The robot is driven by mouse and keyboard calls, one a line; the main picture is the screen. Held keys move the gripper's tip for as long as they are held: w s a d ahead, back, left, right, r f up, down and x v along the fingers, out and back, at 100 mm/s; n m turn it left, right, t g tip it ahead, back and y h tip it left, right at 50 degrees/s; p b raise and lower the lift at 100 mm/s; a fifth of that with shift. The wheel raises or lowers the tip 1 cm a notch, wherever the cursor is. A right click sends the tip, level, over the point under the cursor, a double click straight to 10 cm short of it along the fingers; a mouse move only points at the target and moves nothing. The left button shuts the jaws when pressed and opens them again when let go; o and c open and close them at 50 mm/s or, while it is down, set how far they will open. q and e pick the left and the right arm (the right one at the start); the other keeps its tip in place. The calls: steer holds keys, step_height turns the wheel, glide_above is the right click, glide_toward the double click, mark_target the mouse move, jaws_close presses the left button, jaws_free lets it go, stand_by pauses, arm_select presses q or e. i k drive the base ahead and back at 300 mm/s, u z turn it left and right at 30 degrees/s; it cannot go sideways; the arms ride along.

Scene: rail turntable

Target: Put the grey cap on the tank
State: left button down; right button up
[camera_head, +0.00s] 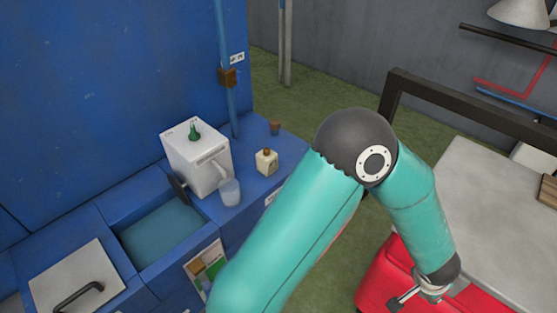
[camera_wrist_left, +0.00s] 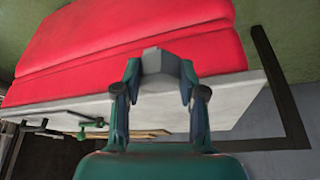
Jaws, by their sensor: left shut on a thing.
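My left gripper (camera_head: 420,294) is at the lower right of the head view, in front of the red body and beside the pale table. In the left wrist view its two fingers are shut on a small grey faceted piece, which looks like the grey cap (camera_wrist_left: 162,62). A white box-shaped container (camera_head: 197,158) with a green cone-shaped piece on top stands on the blue counter, far to the left of the gripper. I cannot tell for certain whether this container is the tank. My right gripper is not in view.
A red body (camera_wrist_left: 120,35) lies below the gripper, beside a pale grey table (camera_head: 490,195) with a dark rail (camera_head: 450,100). A translucent cup (camera_head: 230,192), a small cream bottle (camera_head: 266,163) and a basin (camera_head: 165,235) are at the blue counter (camera_head: 255,130).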

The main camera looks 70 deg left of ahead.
mark_target(296, 149)
steer(key=u, duration=0.05)
steer(key=k, duration=0.45)
steer(key=u, duration=0.7)
steer(key=i, duration=0.65)
steer(key=u, duration=0.15)
